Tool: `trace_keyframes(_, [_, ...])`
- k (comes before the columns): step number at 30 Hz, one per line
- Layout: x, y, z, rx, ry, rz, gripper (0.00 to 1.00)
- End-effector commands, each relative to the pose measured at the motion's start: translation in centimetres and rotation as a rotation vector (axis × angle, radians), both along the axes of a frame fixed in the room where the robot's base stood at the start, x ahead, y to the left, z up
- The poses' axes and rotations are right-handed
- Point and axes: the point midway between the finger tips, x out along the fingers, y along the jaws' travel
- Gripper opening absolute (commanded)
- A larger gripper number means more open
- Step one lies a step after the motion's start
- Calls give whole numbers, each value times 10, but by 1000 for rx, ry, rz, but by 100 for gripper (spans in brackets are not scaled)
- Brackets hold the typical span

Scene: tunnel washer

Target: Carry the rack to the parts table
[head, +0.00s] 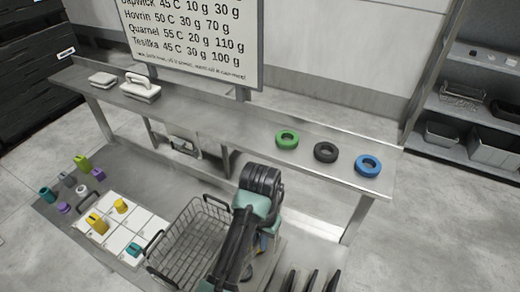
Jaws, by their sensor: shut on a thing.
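The rack, an open grey wire basket (186,240) with dark handles, is at the bottom centre and looks empty. My gripper (266,238) is beside the rack's right side, mostly hidden behind my own arm. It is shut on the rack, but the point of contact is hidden. A low grey table (150,188) at the lower left, bearing small coloured parts, looks like the parts table. The rack overlaps its right part in the picture; I cannot tell whether it rests there or hangs above.
A white panelled tray (128,222) with yellow and teal pieces is left of the rack. A long bench (225,118) behind carries green (287,139), black (326,151) and blue (368,165) rings. A sign (195,45) stands behind it; shelves (465,125) are at right.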

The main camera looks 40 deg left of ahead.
Motion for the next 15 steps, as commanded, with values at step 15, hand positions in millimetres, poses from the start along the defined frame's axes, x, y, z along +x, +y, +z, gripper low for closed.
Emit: trace_keyframes(15, [2,1,-3,4,-5,-1,0])
